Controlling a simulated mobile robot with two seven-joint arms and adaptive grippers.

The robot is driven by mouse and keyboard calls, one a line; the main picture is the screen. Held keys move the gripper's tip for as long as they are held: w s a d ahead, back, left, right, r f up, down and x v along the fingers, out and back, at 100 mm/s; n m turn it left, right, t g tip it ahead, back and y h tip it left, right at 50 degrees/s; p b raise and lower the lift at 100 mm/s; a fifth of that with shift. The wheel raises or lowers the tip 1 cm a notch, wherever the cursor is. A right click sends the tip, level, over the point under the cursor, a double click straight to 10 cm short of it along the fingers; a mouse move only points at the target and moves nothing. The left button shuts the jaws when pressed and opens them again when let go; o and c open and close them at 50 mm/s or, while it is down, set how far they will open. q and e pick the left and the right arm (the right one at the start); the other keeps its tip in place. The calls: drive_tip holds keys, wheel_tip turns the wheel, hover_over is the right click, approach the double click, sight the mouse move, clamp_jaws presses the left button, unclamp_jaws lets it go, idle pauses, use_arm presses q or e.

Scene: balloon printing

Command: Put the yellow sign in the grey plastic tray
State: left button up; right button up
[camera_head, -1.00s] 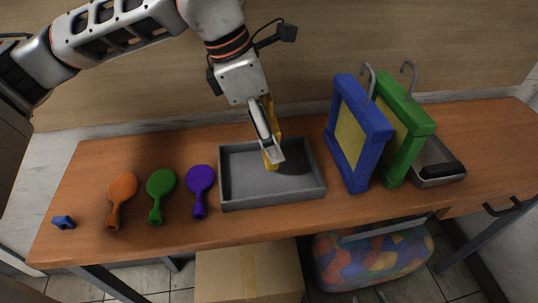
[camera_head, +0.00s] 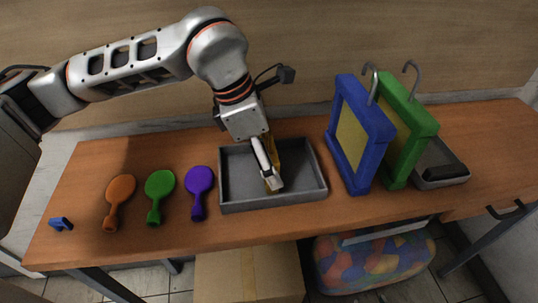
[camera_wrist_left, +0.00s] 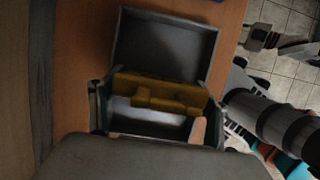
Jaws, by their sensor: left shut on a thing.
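The grey plastic tray (camera_head: 235,206) lies on the wooden table, left of the blue frame. My left gripper (camera_head: 272,184) points down into the tray, over its middle. It is shut on the yellow sign (camera_head: 277,152), which is mostly hidden behind the fingers in the head view. In the left wrist view the yellow sign (camera_wrist_left: 160,92) lies across between the fingers, with the grey tray (camera_wrist_left: 165,48) beyond it. I cannot tell whether the sign touches the tray floor. My right gripper is not in view.
Orange (camera_head: 120,189), green (camera_head: 160,185) and purple (camera_head: 200,180) paddles lie left of the tray. A small blue piece (camera_head: 60,224) is at the far left. Blue (camera_head: 354,178) and green (camera_head: 418,130) frames with hooks stand to the right, before another grey tray (camera_head: 445,178).

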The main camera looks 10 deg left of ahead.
use_arm(q)
drive_tip(key=o, duration=1.1)
drive_tip(key=shift+f, duration=0.1)
drive_tip(key=p+v, duration=0.1)
drive_tip(key=v, duration=1.1)
drive_tip(key=shift+r, duration=0.2)
